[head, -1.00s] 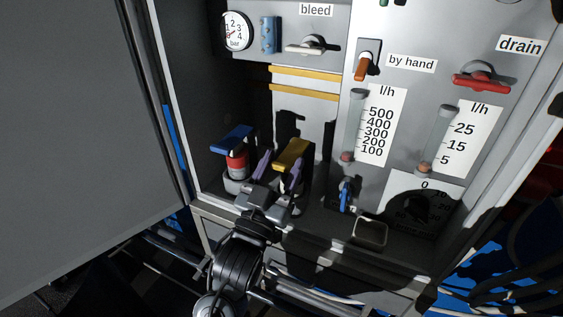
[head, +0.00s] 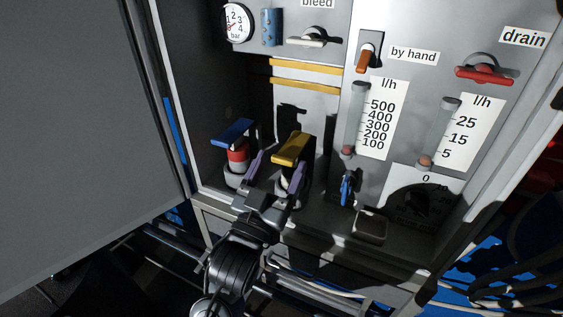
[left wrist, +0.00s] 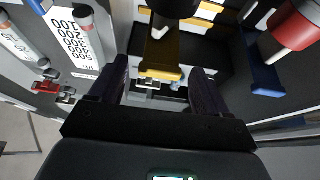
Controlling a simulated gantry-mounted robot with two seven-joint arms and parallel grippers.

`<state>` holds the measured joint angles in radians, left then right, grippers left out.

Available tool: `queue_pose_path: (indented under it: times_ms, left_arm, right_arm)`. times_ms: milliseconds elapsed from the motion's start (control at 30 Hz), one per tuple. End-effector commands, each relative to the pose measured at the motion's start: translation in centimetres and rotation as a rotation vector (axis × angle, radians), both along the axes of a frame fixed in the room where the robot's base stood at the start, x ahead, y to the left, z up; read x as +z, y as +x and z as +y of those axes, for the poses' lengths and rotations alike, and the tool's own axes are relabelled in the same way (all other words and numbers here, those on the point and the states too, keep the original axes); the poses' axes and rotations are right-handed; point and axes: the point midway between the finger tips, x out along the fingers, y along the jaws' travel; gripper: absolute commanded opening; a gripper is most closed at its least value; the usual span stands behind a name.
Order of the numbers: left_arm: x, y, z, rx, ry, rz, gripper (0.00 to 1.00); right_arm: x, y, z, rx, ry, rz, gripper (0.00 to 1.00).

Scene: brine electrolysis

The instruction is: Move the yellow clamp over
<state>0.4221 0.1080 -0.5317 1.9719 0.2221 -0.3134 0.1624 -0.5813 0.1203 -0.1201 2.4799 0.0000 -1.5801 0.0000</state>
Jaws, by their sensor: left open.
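The yellow clamp (head: 292,148) sits on top of a fitting low inside the cabinet, right of a blue clamp (head: 232,132) on a red and white fitting. My left gripper (head: 277,174) is open in front of and below the yellow clamp. In the left wrist view the yellow clamp (left wrist: 160,55) shows between and beyond the two spread fingers (left wrist: 160,80), with clear gaps on both sides. Whether a finger touches it cannot be told. The gripper hides part of the fitting below. My right gripper is not in view.
A small blue valve handle (head: 347,187) and a dark square-topped part (head: 370,226) stand to the right. The open grey door (head: 80,130) bounds the left side. Flow tubes (head: 356,118) are on the panel.

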Motion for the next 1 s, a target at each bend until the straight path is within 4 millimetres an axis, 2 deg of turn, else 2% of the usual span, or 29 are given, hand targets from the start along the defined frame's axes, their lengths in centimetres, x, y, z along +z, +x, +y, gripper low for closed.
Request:
queue_pose_path:
  times_ms: [300, 500, 700, 1000]
  left_arm:
    - [-2.6, -4.6, 1.8, 0.001, 0.001, 0.004, 0.77]
    - [-3.6, -6.8, 2.6, 0.001, 0.002, 0.003, 0.77]
    - [-4.0, -7.7, 2.9, 0.001, 0.001, 0.003, 0.77]
    - [-4.0, -7.7, 3.0, 0.001, 0.001, 0.002, 0.77]
  right_arm:
    - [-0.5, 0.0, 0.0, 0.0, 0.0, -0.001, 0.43]
    - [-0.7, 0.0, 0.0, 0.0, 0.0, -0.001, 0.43]
    - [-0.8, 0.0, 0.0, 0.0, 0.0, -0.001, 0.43]
    - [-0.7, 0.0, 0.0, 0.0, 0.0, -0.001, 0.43]
